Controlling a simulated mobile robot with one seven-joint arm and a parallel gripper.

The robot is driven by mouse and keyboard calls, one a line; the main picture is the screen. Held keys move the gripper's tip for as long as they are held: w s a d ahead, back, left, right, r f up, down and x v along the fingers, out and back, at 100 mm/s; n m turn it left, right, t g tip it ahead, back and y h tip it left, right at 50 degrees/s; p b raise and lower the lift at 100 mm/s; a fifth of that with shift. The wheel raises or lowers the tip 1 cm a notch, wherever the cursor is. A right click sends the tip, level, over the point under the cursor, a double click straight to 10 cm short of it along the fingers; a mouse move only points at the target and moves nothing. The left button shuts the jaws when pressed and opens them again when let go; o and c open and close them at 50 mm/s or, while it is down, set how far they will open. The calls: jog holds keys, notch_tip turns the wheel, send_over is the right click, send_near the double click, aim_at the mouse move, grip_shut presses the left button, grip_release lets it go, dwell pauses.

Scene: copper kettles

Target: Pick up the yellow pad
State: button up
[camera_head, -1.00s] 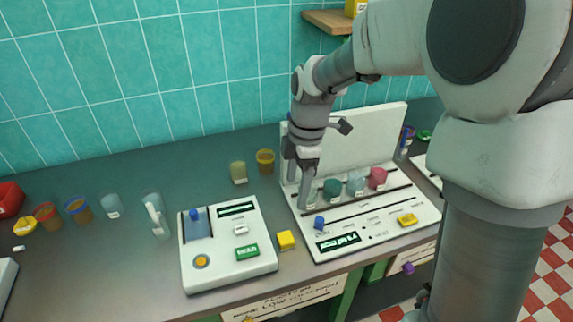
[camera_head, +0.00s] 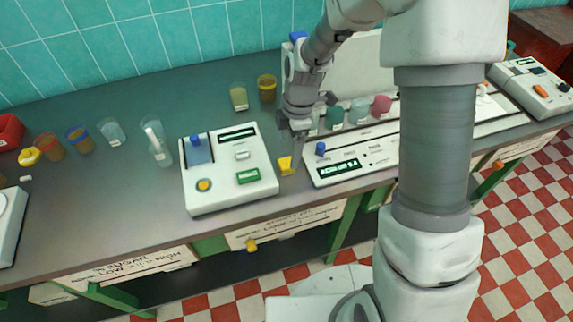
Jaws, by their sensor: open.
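The yellow pad (camera_head: 286,165), a small block, lies on the grey counter between the two white devices. My gripper (camera_head: 294,158) is open and points down right at the pad, with its fingers beside and partly in front of it. The pad's right side is partly hidden by a finger. I cannot tell whether the fingers touch it.
A white device (camera_head: 230,200) with a green button stands close on the left. Another white panel (camera_head: 345,172) with a blue knob is close on the right, partly behind my arm. Several cups, including a yellow-rimmed one (camera_head: 267,88), stand farther back.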

aim_at(286, 162)
jog(key=shift+a+f, duration=0.15)
jog(key=shift+f, duration=1.05)
jog(key=shift+a+f, duration=0.15)
jog(key=shift+f, duration=1)
grip_shut()
jog(key=shift+r, duration=0.15)
jog(key=shift+r, duration=0.25)
jog(key=r, duration=0.4)
jog(key=shift+s+d, duration=0.1)
jog(key=shift+d, duration=0.25)
jog(key=s+d+r, duration=0.5)
jog(key=d+r, duration=0.1)
jog(key=d, duration=0.3)
jog(key=shift+s+d+r, duration=0.15)
jog(key=shift+s+d, duration=0.05)
jog(key=shift+s, duration=0.15)
